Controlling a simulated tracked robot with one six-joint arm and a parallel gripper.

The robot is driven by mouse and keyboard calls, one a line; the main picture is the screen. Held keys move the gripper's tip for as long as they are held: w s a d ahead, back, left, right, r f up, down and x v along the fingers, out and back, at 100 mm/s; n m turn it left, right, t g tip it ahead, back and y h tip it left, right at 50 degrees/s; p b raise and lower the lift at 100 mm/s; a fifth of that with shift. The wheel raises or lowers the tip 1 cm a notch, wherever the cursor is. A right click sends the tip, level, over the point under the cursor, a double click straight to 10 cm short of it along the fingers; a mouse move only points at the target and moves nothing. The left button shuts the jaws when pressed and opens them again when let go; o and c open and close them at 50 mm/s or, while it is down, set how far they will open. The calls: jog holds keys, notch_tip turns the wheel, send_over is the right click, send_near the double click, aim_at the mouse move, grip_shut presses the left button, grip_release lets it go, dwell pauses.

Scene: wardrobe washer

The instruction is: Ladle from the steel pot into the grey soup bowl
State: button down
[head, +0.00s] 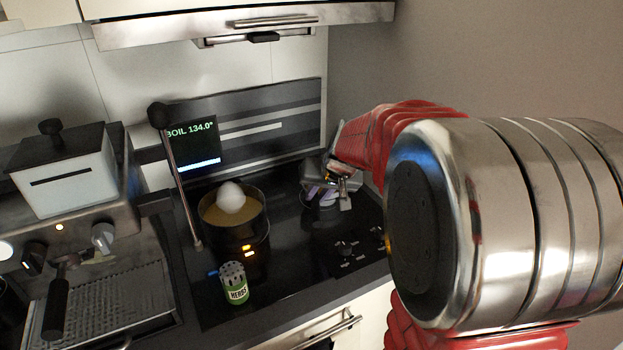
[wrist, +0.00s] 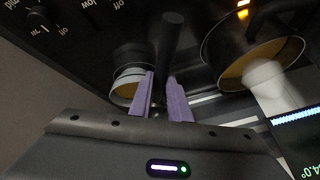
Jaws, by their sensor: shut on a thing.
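The pot (head: 247,232) stands on the dark hob in the head view, its body dark and glossy, with yellow-brown liquid and a white puff over it. It also shows at the upper right of the wrist view (wrist: 216,70). My gripper (head: 320,192) is right of the pot, with its purple fingers (wrist: 165,98) shut on a black handle (wrist: 171,42), seemingly the ladle's. The ladle's scoop cannot be made out. A grey bowl (wrist: 128,73) with brown content is beside the fingers in the wrist view. In the head view it is mostly hidden under my gripper.
A green-labelled herb shaker (head: 234,285) stands in front of the pot. A metal rod with a black knob (head: 175,165) rises left of the pot. An espresso machine (head: 100,290) is at the left. A display (head: 192,140) behind reads "BOIL 134.0°". A hood (head: 240,25) hangs above.

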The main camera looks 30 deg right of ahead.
dwell(0.3)
jog(key=shift+r, duration=1.55)
jog(key=shift+w, duration=0.1)
jog(key=w+a+r+n+y, duration=0.1)
jog(key=w+a+n+y, duration=0.1)
jog(key=w+a+n, duration=0.2)
jog(key=shift+w+a+y, duration=0.2)
jog(key=shift+w+y, duration=0.1)
jog(key=shift+w, duration=0.5)
jog(key=shift+f, duration=0.1)
jog(key=shift+f, duration=2.35)
